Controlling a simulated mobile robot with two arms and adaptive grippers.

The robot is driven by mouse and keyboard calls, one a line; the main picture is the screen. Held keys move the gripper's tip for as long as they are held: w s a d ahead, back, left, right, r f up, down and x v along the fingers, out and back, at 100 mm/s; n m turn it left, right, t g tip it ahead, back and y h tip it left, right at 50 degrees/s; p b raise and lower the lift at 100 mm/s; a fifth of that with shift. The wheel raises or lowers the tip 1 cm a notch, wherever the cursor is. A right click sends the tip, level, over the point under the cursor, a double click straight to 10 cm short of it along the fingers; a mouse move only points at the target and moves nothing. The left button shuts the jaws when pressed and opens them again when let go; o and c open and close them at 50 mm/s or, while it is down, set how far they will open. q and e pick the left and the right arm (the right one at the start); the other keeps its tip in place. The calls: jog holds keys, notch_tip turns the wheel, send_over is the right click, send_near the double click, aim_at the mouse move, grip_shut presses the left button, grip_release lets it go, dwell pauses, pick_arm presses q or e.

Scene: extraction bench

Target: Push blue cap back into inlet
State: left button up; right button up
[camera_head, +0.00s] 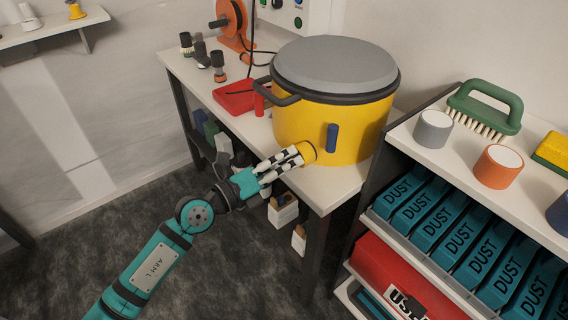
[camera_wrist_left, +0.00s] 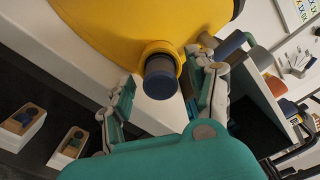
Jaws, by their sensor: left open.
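The yellow drum (camera_head: 290,130) with a grey lid stands on the white bench. A short yellow inlet (camera_head: 307,151) sticks out low on its side; it also shows in the left wrist view (camera_wrist_left: 158,49). The blue cap (camera_wrist_left: 161,82) sits at the inlet's mouth, with a grey-brown band between it and the yellow collar. How deep it is seated I cannot tell. My left gripper (camera_head: 293,158) is at the inlet, its open fingers (camera_wrist_left: 164,78) on either side of the cap with visible gaps. In the head view the fingers hide the cap. My right gripper is out of view.
A blue upright piece (camera_head: 332,137) is on the drum's side, right of the inlet. A red box (camera_head: 235,97) lies left of the drum. A shelf (camera_head: 420,152) with cups, a green brush (camera_head: 485,108) and teal DUST bins stands close on the right.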

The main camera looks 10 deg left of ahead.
pick_arm(q)
jog(key=shift+s+a, duration=0.1)
jog(key=v, duration=1.1)
jog(key=shift+s+a, duration=0.25)
jog(key=shift+s, duration=0.05)
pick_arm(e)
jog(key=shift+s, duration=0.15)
